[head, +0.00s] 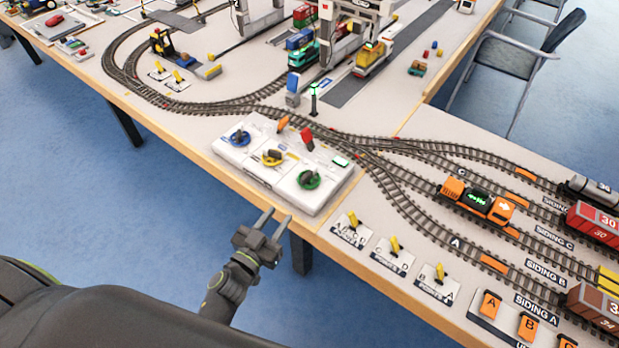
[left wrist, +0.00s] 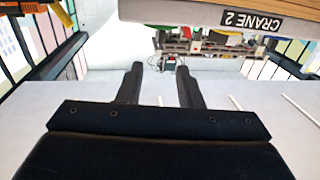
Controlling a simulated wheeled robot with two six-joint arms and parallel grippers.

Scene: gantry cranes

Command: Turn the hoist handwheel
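A white control box (head: 285,165) sits at the table's front edge in the head view. On its top are three handwheels: a blue one (head: 239,138), a yellow one (head: 272,157) and a green one (head: 309,179). I cannot read which is the hoist handwheel. An orange lever (head: 283,123) and a red lever (head: 307,138) stand behind them. My left gripper (head: 278,214) is open and empty, in front of the box and apart from it. In the left wrist view its two fingers (left wrist: 159,68) are spread with nothing between them. My right gripper is in neither view.
A label "CRANE 2" (left wrist: 251,20) shows upside down in the left wrist view. Rail tracks (head: 400,195) run behind and right of the box. Switch levers (head: 352,229) stand along the front edge. An orange locomotive (head: 478,199) stands on the track. Blue floor is free in front.

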